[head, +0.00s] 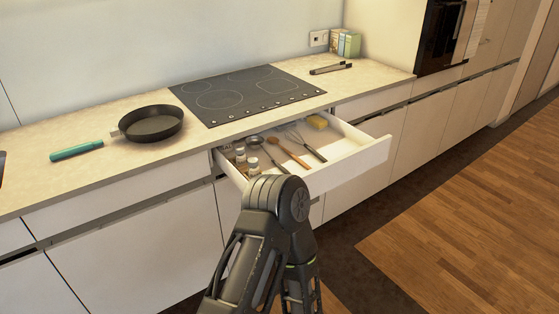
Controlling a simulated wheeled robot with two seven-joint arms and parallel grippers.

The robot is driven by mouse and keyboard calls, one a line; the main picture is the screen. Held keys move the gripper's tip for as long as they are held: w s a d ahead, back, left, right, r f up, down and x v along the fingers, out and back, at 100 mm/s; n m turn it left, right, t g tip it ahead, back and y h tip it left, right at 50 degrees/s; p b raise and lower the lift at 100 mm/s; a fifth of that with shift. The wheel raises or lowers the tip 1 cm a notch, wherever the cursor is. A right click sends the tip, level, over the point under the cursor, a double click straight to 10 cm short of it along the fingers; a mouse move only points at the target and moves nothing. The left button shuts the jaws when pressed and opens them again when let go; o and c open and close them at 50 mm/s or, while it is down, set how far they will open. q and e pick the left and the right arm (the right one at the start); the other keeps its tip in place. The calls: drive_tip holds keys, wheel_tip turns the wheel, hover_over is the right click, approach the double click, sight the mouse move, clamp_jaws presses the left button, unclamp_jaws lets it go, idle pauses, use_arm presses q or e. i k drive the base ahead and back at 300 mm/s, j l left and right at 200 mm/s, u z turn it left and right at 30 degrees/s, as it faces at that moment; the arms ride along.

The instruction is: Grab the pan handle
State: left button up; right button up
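A black frying pan (152,123) rests on the worktop left of the hob. Its teal handle (77,150) points left toward the counter's left side and lies low over the worktop. A short metal neck joins the handle to the pan. Nothing touches the pan or handle. One of my dark arms rises from the bottom middle of the head view, ending in a rounded joint in front of the open drawer, well right of the handle. Neither gripper shows, so I cannot see their fingers.
A drawer (368,157) stands open below the black hob (247,93), holding utensils, small jars and a yellow sponge (317,121). My arm hides part of its front. Tongs (331,69) and small boxes (345,43) are at the back right. The worktop around the handle is clear.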

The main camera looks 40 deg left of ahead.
sight(72, 151)
drive_tip(key=u, duration=2.6)
drive_tip(key=i+j, duration=0.15)
drive_tip(key=i, duration=0.4)
drive_tip(key=i+j, duration=0.1)
drive_tip(key=i, duration=0.4)
drive_tip(key=z, duration=1.5)
